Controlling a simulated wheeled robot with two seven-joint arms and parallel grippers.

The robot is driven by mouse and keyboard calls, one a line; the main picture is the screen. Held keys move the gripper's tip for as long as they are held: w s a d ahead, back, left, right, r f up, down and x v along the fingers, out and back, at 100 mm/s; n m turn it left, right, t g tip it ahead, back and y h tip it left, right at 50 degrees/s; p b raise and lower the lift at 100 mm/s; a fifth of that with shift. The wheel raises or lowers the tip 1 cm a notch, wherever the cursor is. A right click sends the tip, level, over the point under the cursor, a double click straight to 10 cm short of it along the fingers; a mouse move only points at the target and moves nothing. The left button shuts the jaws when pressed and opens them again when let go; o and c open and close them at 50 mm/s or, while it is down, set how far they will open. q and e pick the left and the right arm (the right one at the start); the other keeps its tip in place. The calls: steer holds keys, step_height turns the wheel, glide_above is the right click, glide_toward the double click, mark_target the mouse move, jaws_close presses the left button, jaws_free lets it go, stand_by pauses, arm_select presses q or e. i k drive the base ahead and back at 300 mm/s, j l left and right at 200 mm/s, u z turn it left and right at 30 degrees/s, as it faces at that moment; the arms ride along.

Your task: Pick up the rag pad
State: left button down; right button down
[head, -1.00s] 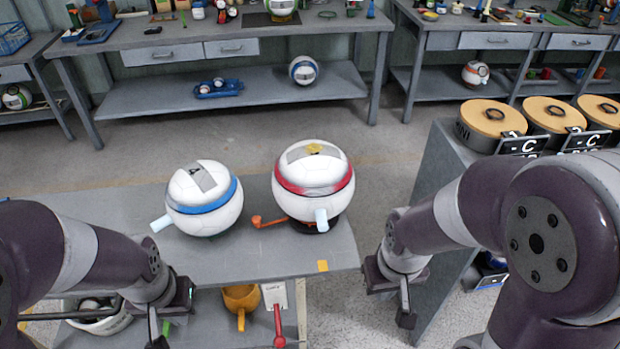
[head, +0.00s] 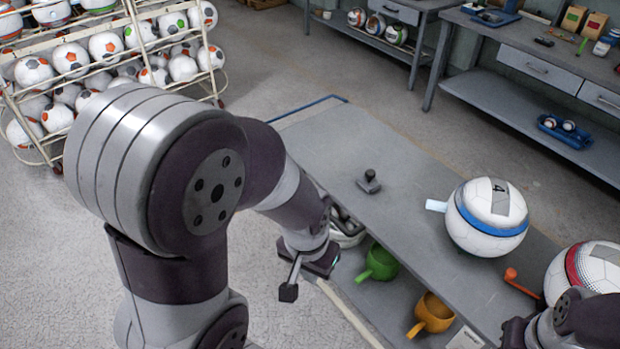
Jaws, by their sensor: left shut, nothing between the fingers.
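A small dark grey pad with an upright knob (head: 368,182), which looks like the rag pad, rests on the grey table (head: 340,135) towards its left end. My left gripper (head: 289,289) is shut and empty. It points down beside the table's near left edge, lower in the picture than the pad and apart from it. My right arm shows only in part at the bottom right corner, and its gripper is out of view.
A white ball with a blue band (head: 487,217) and a red-banded ball (head: 585,272) stand on the table at right. An orange handle (head: 520,283) lies between them. Green (head: 380,262) and orange (head: 433,312) mugs sit below. A ball rack (head: 110,60) stands behind.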

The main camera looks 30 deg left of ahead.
mark_target(367, 181)
steer(key=u, duration=0.55)
steer(key=z, duration=1)
steer(key=u, duration=1)
steer(key=z, duration=0.55)
steer(key=i+j+z, duration=0.1)
steer(key=z, duration=0.3)
steer(key=j+z, duration=0.3)
steer(key=z, duration=0.15)
steer(key=i+j+z, duration=0.1)
steer(key=z, duration=0.3)
steer(key=j+z, duration=0.55)
steer(key=z, duration=0.25)
steer(key=k+j+z, duration=0.1)
steer(key=j, duration=0.3)
steer(key=k+j, duration=0.15)
steer(key=j, duration=0.25)
steer(key=k+j+z, duration=0.15)
steer(key=j, duration=0.25)
steer(key=k+j+z, duration=0.1)
steer(key=j, duration=0.3)
steer(key=k+j+z, duration=0.1)
steer(key=j, duration=0.3)
steer(key=k, duration=0.05)
